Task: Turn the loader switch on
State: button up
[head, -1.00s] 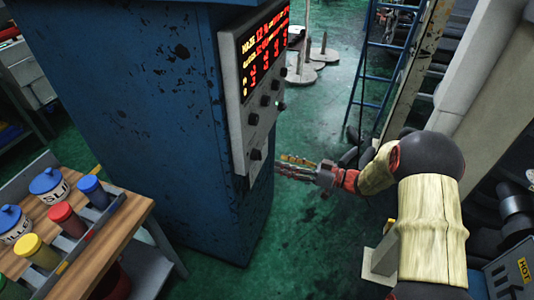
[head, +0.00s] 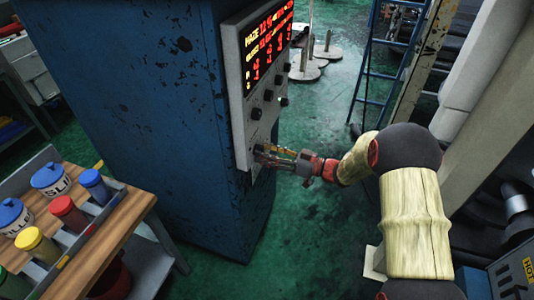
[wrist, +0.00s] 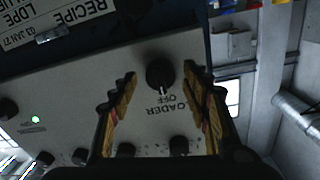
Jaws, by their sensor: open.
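The loader switch (wrist: 160,74) is a round black knob on the grey control panel. In the wrist view, which shows the panel upside down, its label reads "LOADER OFF" and its white pointer mark is at the label side, by OFF. My gripper (wrist: 160,92) has its two yellow-padded fingers apart, one on each side of the knob; I cannot tell whether they touch it. In the head view my gripper (head: 264,152) is at the lower part of the panel (head: 240,125), and its fingers hide the loader switch there.
Several other black knobs (head: 267,95) and a lit red display (head: 268,40) are on the panel. A green light (wrist: 36,119) glows on it. The panel is on a blue cabinet (head: 140,110). A bench with coloured jars (head: 95,186) stands at left, a blue ladder (head: 375,75) behind.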

jog(key=shift+c, duration=0.5)
jog(key=c, duration=1.1)
jog(key=shift+o, duration=0.2)
jog(key=shift+m+g+p, duration=0.35)
jog(key=shift+m+g, duration=0.05)
jog(key=shift+m, duration=8.4)
jog(key=o, duration=1.2)
jog(key=shift+c, duration=0.2)
